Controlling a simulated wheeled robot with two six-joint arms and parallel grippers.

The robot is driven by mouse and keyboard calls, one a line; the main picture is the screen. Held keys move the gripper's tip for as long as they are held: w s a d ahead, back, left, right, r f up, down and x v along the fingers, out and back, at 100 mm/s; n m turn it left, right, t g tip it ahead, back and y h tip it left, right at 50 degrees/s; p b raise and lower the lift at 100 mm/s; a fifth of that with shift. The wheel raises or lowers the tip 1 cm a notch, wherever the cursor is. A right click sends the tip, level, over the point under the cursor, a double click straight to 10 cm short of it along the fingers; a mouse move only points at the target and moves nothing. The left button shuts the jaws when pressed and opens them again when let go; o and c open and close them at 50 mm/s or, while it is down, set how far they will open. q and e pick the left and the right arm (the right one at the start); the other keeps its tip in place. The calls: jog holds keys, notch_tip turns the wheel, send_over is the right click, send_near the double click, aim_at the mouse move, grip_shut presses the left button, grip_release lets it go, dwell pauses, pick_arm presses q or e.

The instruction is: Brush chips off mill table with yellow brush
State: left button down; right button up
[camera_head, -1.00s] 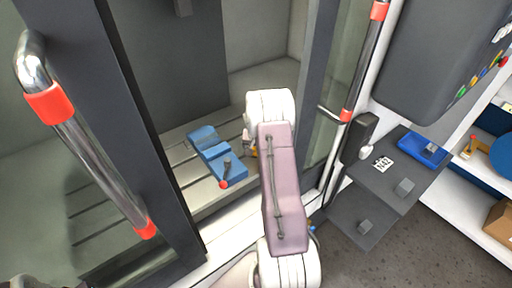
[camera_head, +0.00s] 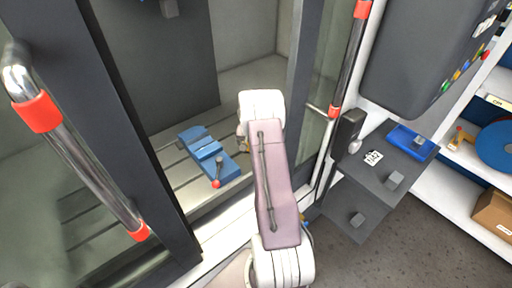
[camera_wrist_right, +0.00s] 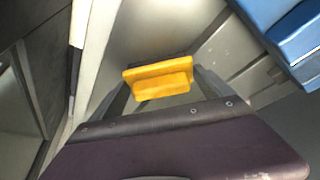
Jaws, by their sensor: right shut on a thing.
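My right arm reaches through the open doorway into the mill. In the right wrist view, my right gripper (camera_wrist_right: 162,88) is shut on the yellow brush (camera_wrist_right: 160,74), a yellow block held across between the fingers. In the head view the arm hides most of the gripper and the brush. The grooved grey mill table (camera_head: 160,166) lies inside, to the left of my arm. I cannot make out chips on it. My left gripper is not in view.
A blue vise (camera_head: 207,150) with a red-tipped handle sits on the mill table, left of my right arm. Door frames with chrome handles (camera_head: 85,160) border the opening. Right are grey shelves (camera_head: 365,185) with a blue tray (camera_head: 410,142), and a control box (camera_head: 425,55).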

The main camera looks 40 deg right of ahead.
jog(key=shift+w+d, duration=0.15)
jog(key=shift+w, duration=1.35)
jog(key=shift+w+d, duration=0.15)
jog(key=shift+w, duration=1.3)
jog(key=shift+w+d, duration=0.15)
jog(key=shift+w, duration=1.35)
jog(key=shift+s+d+p, duration=0.1)
jog(key=shift+d+p, duration=0.2)
jog(key=shift+d, duration=0.65)
jog(key=shift+s+a, duration=0.2)
jog(key=shift+s, duration=1.75)
jog(key=shift+s+a+f+b, duration=0.1)
jog(key=shift+s+b, duration=0.15)
jog(key=shift+s, duration=0.5)
jog(key=shift+s+a+f+b, duration=0.1)
jog(key=shift+s+b, duration=0.1)
jog(key=shift+s, duration=0.55)
jog(key=shift+s+a+r, duration=0.1)
jog(key=shift+s+a, duration=0.05)
jog(key=shift+s, duration=1)
jog(key=shift+s+a+r, duration=0.1)
jog(key=shift+s, duration=1.05)
jog(key=shift+w+r+p, duration=0.1)
jog(key=shift+r+p, duration=1.85)
jog(key=shift+r, duration=1.05)
